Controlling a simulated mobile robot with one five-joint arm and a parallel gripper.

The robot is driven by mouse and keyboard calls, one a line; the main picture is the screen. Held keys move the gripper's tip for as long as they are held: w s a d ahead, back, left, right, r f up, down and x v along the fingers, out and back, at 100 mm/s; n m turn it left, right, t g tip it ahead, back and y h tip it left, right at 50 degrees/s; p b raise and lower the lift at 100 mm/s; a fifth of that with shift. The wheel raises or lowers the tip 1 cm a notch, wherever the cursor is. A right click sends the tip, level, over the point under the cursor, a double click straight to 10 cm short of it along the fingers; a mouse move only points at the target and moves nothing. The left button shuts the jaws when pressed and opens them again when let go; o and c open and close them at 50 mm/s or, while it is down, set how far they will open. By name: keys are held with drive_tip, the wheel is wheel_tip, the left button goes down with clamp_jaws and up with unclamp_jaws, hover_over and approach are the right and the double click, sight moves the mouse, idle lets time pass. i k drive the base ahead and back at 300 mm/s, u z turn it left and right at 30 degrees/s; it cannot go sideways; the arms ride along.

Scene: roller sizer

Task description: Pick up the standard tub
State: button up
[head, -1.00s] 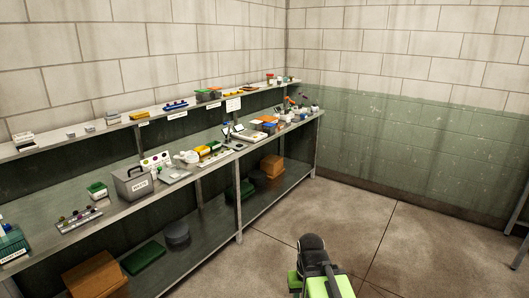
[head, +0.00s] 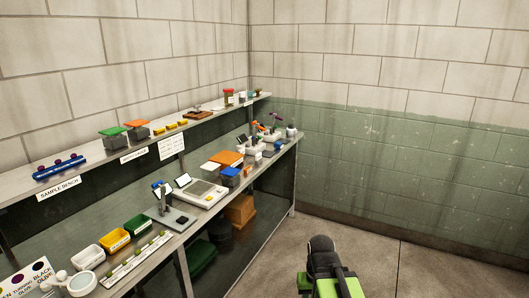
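I cannot tell which item is the standard tub, as no label that names it is readable. Three open tubs stand in a row on the bench at lower left: a white tub (head: 87,257), a yellow tub (head: 115,240) and a green tub (head: 138,224). On the upper shelf are a grey box with a green lid (head: 113,134) and a grey box with an orange lid (head: 138,128). Part of my green and black arm shows at the bottom centre, apart from the bench. No gripper fingers can be made out.
The bench (head: 235,205) carries a scale-like device (head: 203,193), a stand (head: 162,203), a long sample strip (head: 137,258) and an orange-topped stack (head: 226,158). The upper shelf (head: 85,165) overhangs the back. A brown box (head: 240,210) sits underneath. The floor (head: 370,265) at right is clear.

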sight(279, 144)
drive_tip(key=i, duration=1.8)
